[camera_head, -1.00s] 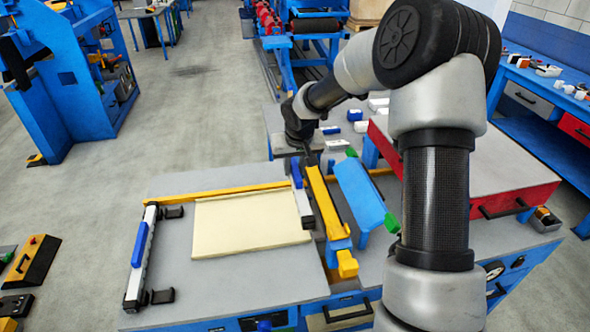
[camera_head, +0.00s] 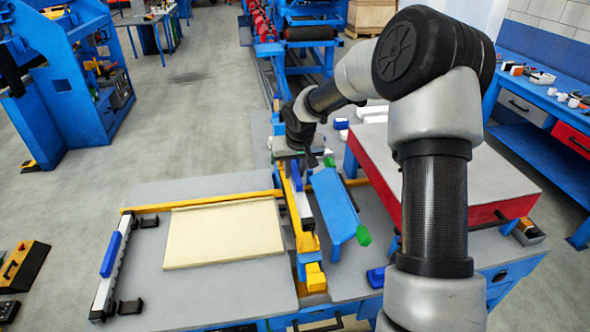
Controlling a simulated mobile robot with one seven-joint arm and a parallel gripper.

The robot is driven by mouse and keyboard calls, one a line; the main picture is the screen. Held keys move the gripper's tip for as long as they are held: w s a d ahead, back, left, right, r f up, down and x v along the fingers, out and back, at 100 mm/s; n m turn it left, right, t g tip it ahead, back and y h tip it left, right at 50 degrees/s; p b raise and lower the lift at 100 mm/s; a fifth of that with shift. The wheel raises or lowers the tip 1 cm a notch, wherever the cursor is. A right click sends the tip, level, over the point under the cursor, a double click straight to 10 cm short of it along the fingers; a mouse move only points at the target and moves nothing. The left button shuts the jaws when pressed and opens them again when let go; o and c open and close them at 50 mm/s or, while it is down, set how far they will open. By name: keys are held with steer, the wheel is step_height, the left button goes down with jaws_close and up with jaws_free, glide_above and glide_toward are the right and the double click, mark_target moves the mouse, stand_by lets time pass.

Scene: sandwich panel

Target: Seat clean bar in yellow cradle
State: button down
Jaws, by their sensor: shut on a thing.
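A pale bar (camera_head: 304,208) with a blue handle (camera_head: 298,183) is at the middle of the camera view. My gripper (camera_head: 299,160) is shut on it at its handle end; the fingertips are largely hidden by the wrist and handle. The long yellow cradle (camera_head: 289,205) runs under the bar, with yellow showing along its left side and at its near end. The bar is lined up over the cradle; I cannot tell whether it rests on the cradle floor or is held slightly above it.
A second bar with a blue grip (camera_head: 111,254) stands at the left edge of the bench by black clips. A cream sheet (camera_head: 225,235) lies on the grey table (camera_head: 150,290). A blue angled tray (camera_head: 335,207) stands close right of the cradle. A red-sided block (camera_head: 490,213) is farther right.

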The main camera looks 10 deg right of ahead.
steer(key=shift+f+b, duration=1.85)
steer(key=shift+f, duration=0.8)
steer(key=shift+f+b, duration=0.4)
steer(key=shift+b, duration=0.1)
steer(key=c, duration=1.4)
jaws_free()
